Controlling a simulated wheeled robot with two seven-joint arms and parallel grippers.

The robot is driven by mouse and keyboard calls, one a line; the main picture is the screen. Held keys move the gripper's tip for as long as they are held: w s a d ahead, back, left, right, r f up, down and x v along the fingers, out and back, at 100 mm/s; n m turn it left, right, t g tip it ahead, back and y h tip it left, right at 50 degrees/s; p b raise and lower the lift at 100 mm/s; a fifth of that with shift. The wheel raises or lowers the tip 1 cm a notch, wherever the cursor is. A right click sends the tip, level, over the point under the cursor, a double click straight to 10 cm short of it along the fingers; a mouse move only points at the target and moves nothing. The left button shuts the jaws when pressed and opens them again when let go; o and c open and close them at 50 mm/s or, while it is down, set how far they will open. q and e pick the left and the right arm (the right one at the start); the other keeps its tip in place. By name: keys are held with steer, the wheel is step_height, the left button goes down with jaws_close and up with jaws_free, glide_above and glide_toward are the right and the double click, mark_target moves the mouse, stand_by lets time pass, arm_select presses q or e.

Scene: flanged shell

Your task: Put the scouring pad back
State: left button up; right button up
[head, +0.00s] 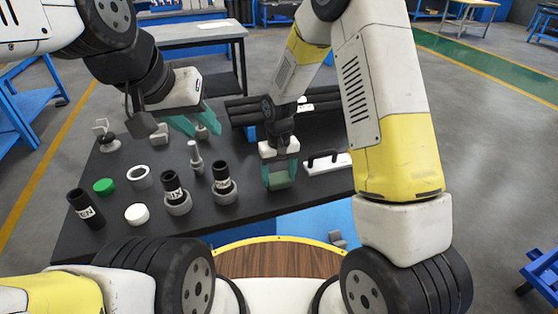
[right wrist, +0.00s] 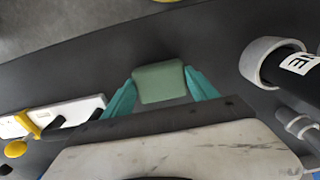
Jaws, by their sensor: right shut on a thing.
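The scouring pad (right wrist: 160,82) is a muted green block with rounded corners. In the right wrist view it sits between the two teal fingers of my right gripper (right wrist: 160,90), which is shut on it. In the head view my right gripper (head: 280,180) points down over the right part of the dark table (head: 250,225), and the pad is hard to tell from the fingers. My left gripper (head: 196,123) is open, with its teal fingers apart above the back of the table. I cannot tell which place belongs to the pad.
A white plate with a black handle (head: 328,162) lies right of my right gripper. Black labelled cylinders in grey rings, one marked SIX (head: 173,190), stand to the left. A green disc (head: 104,186), a white disc (head: 137,214) and a white ring (head: 139,177) lie further left.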

steer(key=shift+f, duration=0.25)
steer(key=o, duration=1.3)
steer(key=shift+f, duration=0.15)
step_height(320, 180, up, 12)
step_height(320, 180, up, 8)
steer(key=t, duration=0.1)
glide_above(279, 178)
steer(key=s+d, duration=0.3)
steer(key=d, duration=0.2)
steer(key=s+d+r+m+t, duration=0.1)
steer(key=s+d+r, duration=0.2)
steer(key=s, duration=0.2)
steer(key=s+d+r+m+t+y, duration=0.1)
steer(key=s+d+r+t, duration=0.1)
steer(key=s, duration=0.4)
steer(key=s+d+r+m+t+y, duration=0.1)
steer(key=s+d+r+t, duration=0.1)
steer(key=s+d+r, duration=0.2)
steer(key=shift+v, duration=1.4)
steer(key=shift+a, duration=0.15)
